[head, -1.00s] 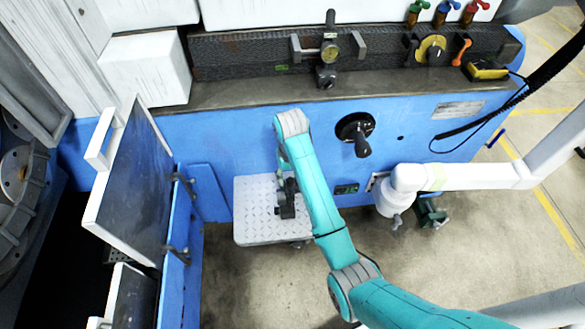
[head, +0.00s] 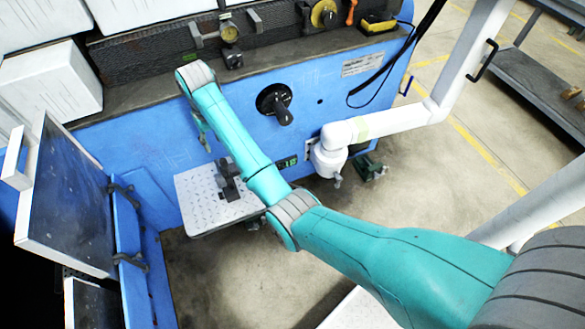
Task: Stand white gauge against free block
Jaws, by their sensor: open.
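A small round gauge (head: 229,33) with a pale yellowish face stands at the dark ribbed rail, beside grey angled clamp pieces; I cannot tell whether it is the white gauge. A dark grey blocky thing (head: 229,181) sits on the light checkered step plate (head: 210,213), partly behind my teal arm. I cannot tell whether it is the free block.
The blue machine front carries a black handwheel (head: 274,98) and a white jointed pipe (head: 385,124). White boxes (head: 47,80) stand at the upper left, above open door panels (head: 65,200). A yellow device (head: 379,23) lies on the ledge.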

